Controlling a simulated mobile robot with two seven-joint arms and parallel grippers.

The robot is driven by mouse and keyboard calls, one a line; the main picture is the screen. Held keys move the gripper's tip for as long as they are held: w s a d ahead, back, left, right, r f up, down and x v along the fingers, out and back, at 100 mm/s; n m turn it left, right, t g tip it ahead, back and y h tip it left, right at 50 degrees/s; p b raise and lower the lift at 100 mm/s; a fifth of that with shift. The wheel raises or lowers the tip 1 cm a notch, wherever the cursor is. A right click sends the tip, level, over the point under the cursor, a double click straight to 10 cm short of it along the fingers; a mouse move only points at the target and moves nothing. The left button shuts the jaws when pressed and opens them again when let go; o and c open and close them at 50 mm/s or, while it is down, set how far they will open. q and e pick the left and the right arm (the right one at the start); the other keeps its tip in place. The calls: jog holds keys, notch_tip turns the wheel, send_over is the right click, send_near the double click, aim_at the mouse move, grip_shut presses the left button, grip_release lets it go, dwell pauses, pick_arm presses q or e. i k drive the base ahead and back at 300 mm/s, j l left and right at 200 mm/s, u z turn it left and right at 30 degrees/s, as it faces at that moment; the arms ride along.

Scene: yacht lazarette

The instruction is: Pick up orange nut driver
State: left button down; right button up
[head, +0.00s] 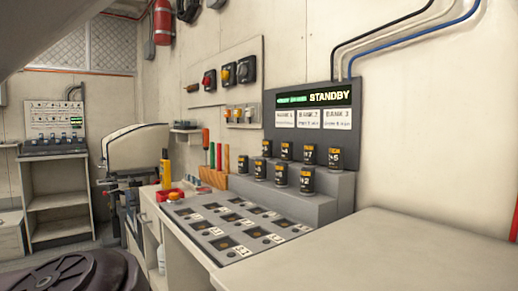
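A wooden tool rack (212,179) stands against the wall at the back of the bench, left of the grey stepped stand. Several upright handles rise from it: red, green and, at the right end, an orange one (226,158) that looks like the orange nut driver. Only its handle shows; its lower part is hidden by the rack or too small to make out. Neither of my grippers is in view, and nothing is touching the tools.
A stepped stand (325,204) holds several black cylinders. A grey panel (232,226) with labelled dark squares lies in front. A yellow bottle (165,170) and red-topped item (169,196) stand left of the rack. The right countertop (390,255) is clear.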

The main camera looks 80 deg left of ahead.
aim_at(206, 132)
jog(key=u, duration=2.5)
